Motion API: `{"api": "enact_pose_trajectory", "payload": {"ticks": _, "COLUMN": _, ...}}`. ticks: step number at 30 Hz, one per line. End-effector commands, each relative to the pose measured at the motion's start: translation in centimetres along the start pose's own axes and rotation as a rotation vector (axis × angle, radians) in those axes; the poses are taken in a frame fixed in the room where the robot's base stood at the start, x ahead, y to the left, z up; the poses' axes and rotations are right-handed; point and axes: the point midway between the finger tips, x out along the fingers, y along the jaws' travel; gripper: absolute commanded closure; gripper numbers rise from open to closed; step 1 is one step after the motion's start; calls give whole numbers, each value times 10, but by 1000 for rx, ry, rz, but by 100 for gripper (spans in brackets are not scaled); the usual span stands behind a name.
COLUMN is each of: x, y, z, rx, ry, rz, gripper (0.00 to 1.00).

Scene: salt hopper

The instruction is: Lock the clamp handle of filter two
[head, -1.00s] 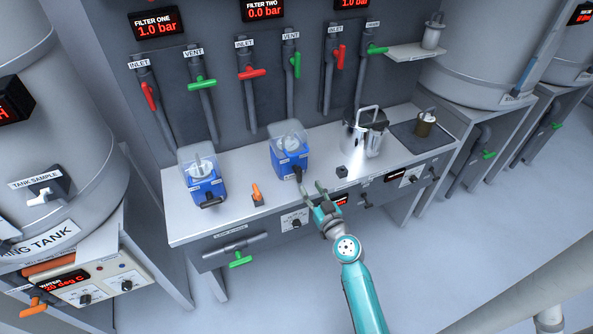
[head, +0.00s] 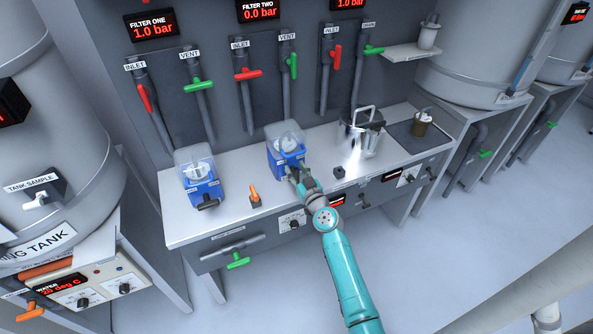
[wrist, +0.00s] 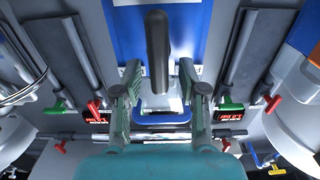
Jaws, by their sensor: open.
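Filter two is the middle blue housing (head: 280,165) with a clear cover, on the bench below the display reading 0.0 bar. Its black clamp handle (wrist: 158,45) shows in the wrist view, sticking out from the blue front. In the head view the handle is mostly hidden by my gripper (head: 298,174). My gripper, also in the wrist view (wrist: 159,74), is open, with one finger on each side of the handle's line. Gaps show between both fingers and the handle. I cannot tell how deep the fingertips reach along it.
Filter one (head: 201,190), another blue housing, stands to the left with its black handle at the front. An orange-handled item (head: 255,196) lies between them. A steel jug (head: 362,138) and a dark mat (head: 408,132) are to the right. Red and green valve handles line the wall.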

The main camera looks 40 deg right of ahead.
Motion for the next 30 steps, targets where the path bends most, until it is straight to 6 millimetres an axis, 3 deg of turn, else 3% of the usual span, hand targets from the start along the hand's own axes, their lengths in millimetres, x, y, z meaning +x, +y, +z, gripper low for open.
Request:
{"api": "enact_pose_trajectory", "payload": {"ticks": 2, "x": 0, "y": 0, "z": 0, "rx": 0, "ry": 0, "rz": 0, "gripper": 58}}
{"api": "enact_pose_trajectory", "payload": {"ticks": 7, "x": 0, "y": 0, "z": 0, "rx": 0, "ry": 0, "rz": 0, "gripper": 100}}
{"api": "enact_pose_trajectory", "payload": {"ticks": 20, "x": 0, "y": 2, "z": 0, "rx": 46, "ry": 0, "rz": 1, "gripper": 100}}
{"api": "enact_pose_trajectory", "payload": {"ticks": 30, "x": 0, "y": 8, "z": 1, "rx": 279, "ry": 1, "rz": 2, "gripper": 100}}
